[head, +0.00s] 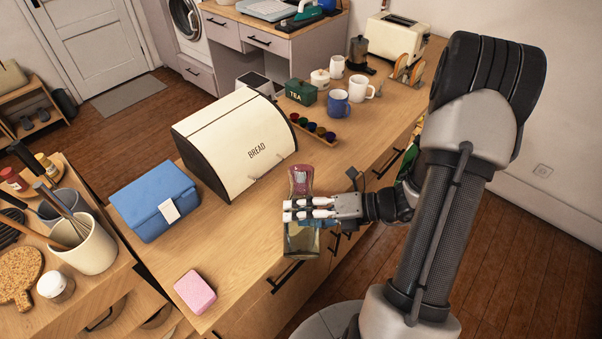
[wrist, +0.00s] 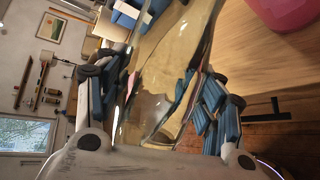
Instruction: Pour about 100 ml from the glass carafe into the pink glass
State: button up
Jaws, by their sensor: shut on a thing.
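My gripper (head: 310,209) is shut on the glass carafe (head: 301,241), a clear vessel with a pale yellowish tint, at the counter's right edge. In the wrist view the carafe (wrist: 165,75) fills the middle between the fingers (wrist: 160,110). I cannot tell its exact tilt or liquid level. The pink glass (head: 300,178) shows just beyond the fingers in the head view, overlapping the carafe's upper part. A deep pink curved surface, likely the same glass (wrist: 283,14), is at the wrist view's top right, beside the carafe. No stream of liquid is visible.
A cream bread box (head: 235,140) stands left of the pink glass, with a blue bag (head: 153,202) beside it. A pink block (head: 195,291) lies near the front. Mugs (head: 338,103) and a row of small colored cups (head: 313,128) stand farther back.

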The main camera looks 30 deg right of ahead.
jog(key=shift+w+d+r+m+g+p, duration=0.15)
jog(key=shift+r+p, duration=0.2)
jog(key=shift+p, duration=0.4)
jog(key=shift+w+r+m+g+p, duration=0.15)
jog(key=shift+r+p, duration=0.15)
jog(key=shift+p, duration=0.45)
jog(key=shift+s, duration=0.3)
